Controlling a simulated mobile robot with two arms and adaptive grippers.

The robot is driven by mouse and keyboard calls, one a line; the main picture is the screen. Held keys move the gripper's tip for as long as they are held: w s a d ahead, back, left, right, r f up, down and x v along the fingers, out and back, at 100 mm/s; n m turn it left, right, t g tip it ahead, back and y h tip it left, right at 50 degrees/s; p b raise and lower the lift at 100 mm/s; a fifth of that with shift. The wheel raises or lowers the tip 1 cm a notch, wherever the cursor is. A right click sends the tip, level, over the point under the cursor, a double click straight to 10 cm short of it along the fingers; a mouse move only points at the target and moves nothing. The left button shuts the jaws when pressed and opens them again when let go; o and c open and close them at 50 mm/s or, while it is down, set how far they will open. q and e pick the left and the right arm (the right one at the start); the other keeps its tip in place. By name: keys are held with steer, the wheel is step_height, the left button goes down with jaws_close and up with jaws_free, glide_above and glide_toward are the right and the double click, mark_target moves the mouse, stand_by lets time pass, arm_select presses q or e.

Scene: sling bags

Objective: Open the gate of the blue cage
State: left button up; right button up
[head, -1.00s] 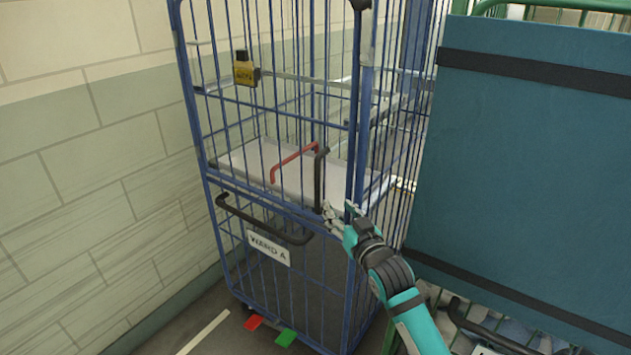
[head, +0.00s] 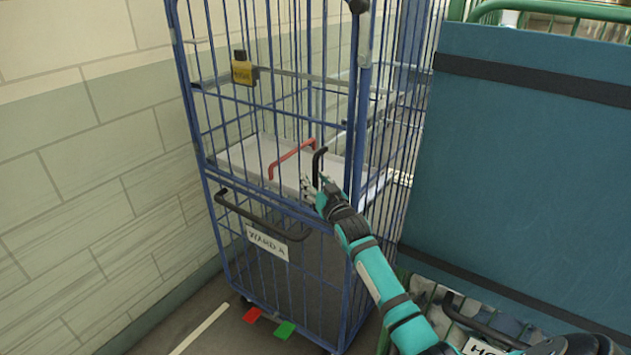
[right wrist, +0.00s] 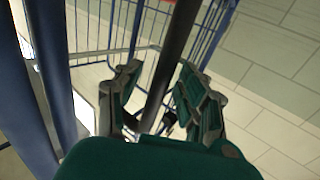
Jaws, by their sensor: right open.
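The blue cage (head: 352,225) stands left of centre in the head view. Its upper front gate (head: 228,125) of blue bars looks closed. A black upright handle (head: 318,163) and a red handle (head: 290,158) show at the gate's lower right. My right gripper (head: 313,190) is open at the lower part of the black handle. In the right wrist view, the black bar (right wrist: 172,60) runs between the two open fingers (right wrist: 155,98); I cannot tell whether they touch it. My left gripper is out of view.
A yellow padlock (head: 242,72) hangs at the gate's upper left. A black push bar (head: 250,220) and label (head: 267,243) are on the lower front. A green cage with a teal panel (head: 520,165) stands close on the right. A tiled wall (head: 85,180) is on the left.

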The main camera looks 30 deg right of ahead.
steer(key=shift+c, duration=0.5)
jaws_close()
steer(key=shift+w+a+f, duration=0.1)
steer(key=shift+w, duration=0.05)
steer(key=shift+f, duration=0.1)
